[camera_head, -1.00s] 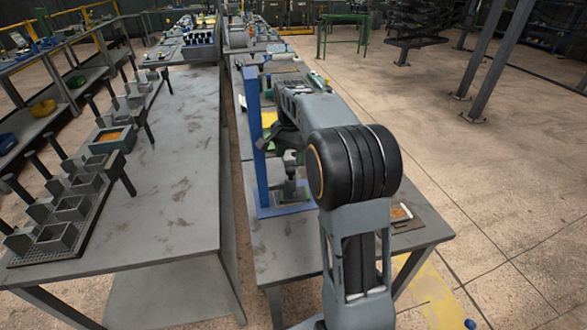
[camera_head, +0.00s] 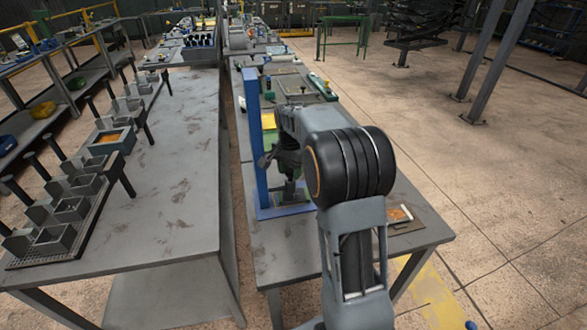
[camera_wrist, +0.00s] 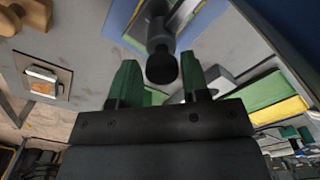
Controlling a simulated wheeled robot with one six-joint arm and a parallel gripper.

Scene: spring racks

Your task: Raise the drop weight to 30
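A test stand with a tall blue post (camera_head: 256,145) and a blue base stands on the right-hand bench in the head view. In the wrist view, a dark round knob on a grey shaft (camera_wrist: 161,66) shows above the blue base plate (camera_wrist: 122,17); I take it for part of the drop weight. My gripper (camera_wrist: 159,76) is open, with its two green fingers either side of the knob in the picture. I see no contact, and cannot tell the depth between them. In the head view my arm hides most of the stand's middle. No scale reading is legible.
A small framed tray (camera_head: 399,216) lies on the right bench (camera_head: 290,250), right of my arm. The left bench (camera_head: 180,190) holds a row of square cups with dark handles. A narrow gap separates the benches. Floor to the right is open.

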